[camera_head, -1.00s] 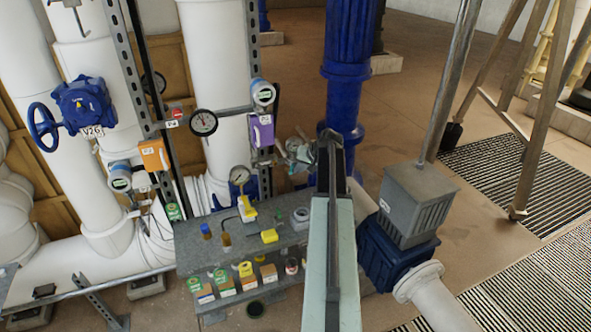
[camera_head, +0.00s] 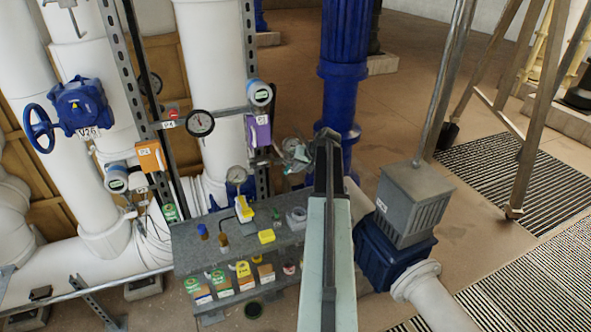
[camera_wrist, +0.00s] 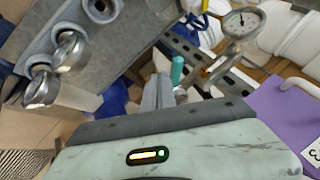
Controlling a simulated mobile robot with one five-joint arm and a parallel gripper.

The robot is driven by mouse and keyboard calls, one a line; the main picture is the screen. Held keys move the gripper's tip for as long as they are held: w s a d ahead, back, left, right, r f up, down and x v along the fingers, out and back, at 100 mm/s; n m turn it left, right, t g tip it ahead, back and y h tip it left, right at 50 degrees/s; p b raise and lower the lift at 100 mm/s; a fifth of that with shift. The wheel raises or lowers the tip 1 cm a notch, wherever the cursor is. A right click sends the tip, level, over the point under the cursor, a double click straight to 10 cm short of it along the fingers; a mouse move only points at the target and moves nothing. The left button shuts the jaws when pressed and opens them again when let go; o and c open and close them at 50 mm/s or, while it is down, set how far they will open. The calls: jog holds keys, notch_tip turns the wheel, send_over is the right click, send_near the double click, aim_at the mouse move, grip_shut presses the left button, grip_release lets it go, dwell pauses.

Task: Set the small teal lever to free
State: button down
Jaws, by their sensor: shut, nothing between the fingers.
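The small teal lever (camera_wrist: 177,70) stands up in the wrist view as a short rounded teal handle, just right of my fingertips. It is by a metal fitting below the gauge; its lower part is hidden. My gripper (camera_wrist: 158,80) is shut and empty, its grey fingers side by side close to the lever. I cannot tell whether they touch it. In the head view a small pale teal and metal fitting (camera_head: 296,150) shows left of my arm's end, too small to read the lever's setting. My fingers are hidden there.
A pressure gauge (camera_wrist: 242,22) and a purple box (camera_wrist: 285,120) are close on the right in the wrist view. A grey bench (camera_head: 190,245) with small items stands left of my arm. A blue pipe (camera_head: 341,95) rises behind, and a grey motor (camera_head: 415,205) stands right.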

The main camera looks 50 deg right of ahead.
jog(key=s+f+p+v, duration=0.1)
jog(key=s+p+v, duration=0.1)
jog(key=p+v, duration=0.6)
notch_tip(320, 180, up, 3)
jog(key=shift+s+d+f, duration=0.25)
jog(key=shift+s+d, duration=0.4)
jog(key=shift+s, duration=0.55)
